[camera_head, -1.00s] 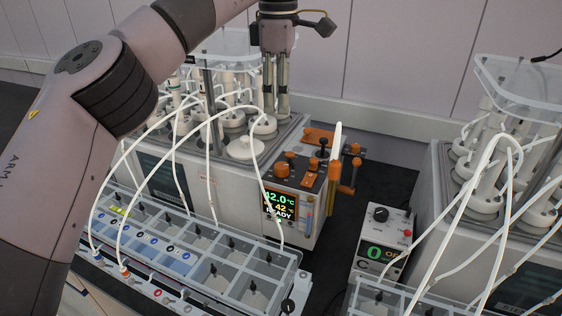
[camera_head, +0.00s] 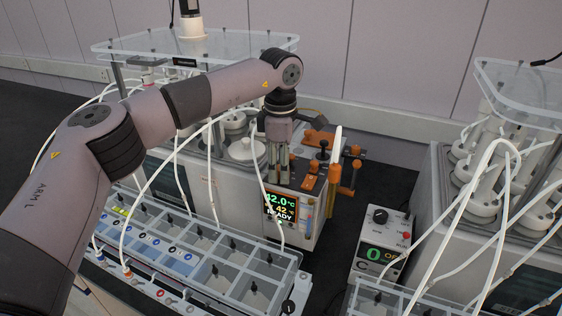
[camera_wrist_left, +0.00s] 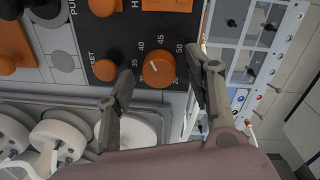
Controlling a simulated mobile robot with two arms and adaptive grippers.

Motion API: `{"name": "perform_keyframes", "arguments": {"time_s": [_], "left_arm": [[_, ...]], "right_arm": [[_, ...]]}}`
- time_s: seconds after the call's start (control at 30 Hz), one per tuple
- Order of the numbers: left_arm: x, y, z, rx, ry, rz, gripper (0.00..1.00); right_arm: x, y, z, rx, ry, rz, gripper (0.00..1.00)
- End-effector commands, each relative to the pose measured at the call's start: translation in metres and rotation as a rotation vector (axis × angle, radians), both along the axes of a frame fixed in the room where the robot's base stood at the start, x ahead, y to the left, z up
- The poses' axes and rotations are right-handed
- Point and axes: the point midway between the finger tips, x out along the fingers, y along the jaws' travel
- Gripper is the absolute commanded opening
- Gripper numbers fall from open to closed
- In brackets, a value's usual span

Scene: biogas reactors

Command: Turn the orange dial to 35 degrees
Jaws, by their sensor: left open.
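The orange dial (camera_wrist_left: 158,70) shows in the left wrist view on a black panel. Its white mark points up and left, near the 40; the scale around it reads 35, 40, 45 and 50. My left gripper (camera_wrist_left: 160,86) is open, with one finger on each side of the dial in that view; I cannot tell whether they touch it. In the head view my left gripper (camera_head: 277,180) points down over the panel and hides the dial. The display (camera_head: 281,206) reads 42.0 °C, 42 and READY. My right gripper is not in view.
A smaller orange knob (camera_wrist_left: 105,70) labelled as a reset sits beside the dial. Orange levers (camera_head: 333,175) stand right of the panel. White tubes (camera_head: 212,170) arch over the clear-lidded tray (camera_head: 200,262) in front. A small control box (camera_head: 380,243) stands to the right.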

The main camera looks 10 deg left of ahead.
Motion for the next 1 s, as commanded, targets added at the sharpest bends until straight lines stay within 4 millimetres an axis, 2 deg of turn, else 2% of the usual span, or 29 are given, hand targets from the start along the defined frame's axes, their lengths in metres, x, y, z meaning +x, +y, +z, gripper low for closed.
{"name": "perform_keyframes", "arguments": {"time_s": [0.27, 0.9, 1.0], "left_arm": [[0.0002, 0.0000, -0.0012, 0.000, 0.000, 0.000, 0.48], [0.0000, -0.0001, -0.0007, 0.000, 0.000, 0.000, 0.05], [0.0001, -0.0002, -0.0007, 0.000, 0.000, 0.000, 0.01]], "right_arm": [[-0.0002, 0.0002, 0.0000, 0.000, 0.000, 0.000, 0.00], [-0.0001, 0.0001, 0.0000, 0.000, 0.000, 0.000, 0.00], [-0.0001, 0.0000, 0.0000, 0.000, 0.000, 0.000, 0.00]]}}
